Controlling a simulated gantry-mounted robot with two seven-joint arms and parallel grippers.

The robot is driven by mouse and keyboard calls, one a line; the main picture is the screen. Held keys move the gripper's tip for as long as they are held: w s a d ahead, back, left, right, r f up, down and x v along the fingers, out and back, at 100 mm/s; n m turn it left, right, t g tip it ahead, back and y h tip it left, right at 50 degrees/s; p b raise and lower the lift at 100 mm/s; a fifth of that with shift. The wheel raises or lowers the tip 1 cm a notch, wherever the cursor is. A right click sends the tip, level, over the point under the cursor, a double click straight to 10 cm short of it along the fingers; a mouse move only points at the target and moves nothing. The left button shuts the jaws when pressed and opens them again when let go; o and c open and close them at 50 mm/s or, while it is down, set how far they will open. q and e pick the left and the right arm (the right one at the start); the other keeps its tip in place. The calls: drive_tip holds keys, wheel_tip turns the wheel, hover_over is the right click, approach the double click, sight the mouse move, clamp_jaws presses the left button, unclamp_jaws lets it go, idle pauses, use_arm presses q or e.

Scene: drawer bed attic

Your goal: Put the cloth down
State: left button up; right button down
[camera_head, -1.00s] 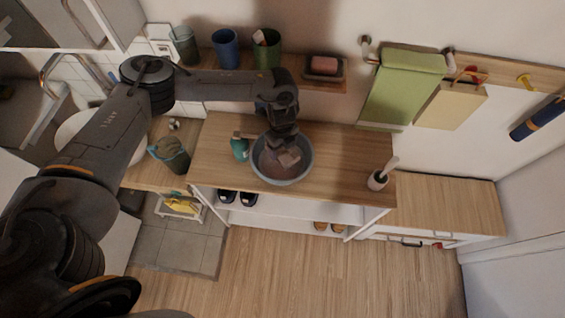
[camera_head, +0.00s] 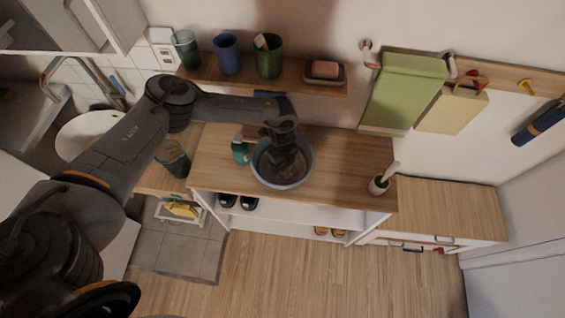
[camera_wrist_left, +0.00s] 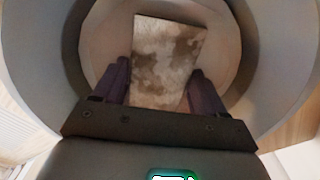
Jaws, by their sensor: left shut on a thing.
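A grey-blue basin (camera_head: 309,168) stands on the wooden top of a low cabinet (camera_head: 345,160). My left gripper (camera_head: 284,168) reaches down into it from above. In the left wrist view, the left gripper's dark fingers (camera_wrist_left: 157,95) are shut on a flat cloth (camera_wrist_left: 165,50), blotched beige and brown. The cloth sits inside the round wall of the basin (camera_wrist_left: 228,65). In the head view the cloth is mostly hidden by the gripper, and I cannot tell whether it touches the basin's bottom. My right gripper is not in view.
A teal bottle (camera_head: 240,151) stands just left of the basin. A brush in a holder (camera_head: 379,185) stands at the cabinet's right end. A wall shelf (camera_head: 300,84) with cups and a soap dish is behind.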

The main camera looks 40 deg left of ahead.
use_arm(q)
drive_tip(key=shift+f, duration=0.15)
drive_tip(key=o, duration=1)
drive_tip(key=shift+o, duration=0.2)
drive_tip(key=shift+r, duration=0.2)
wheel_tip(320, 180, up, 12)
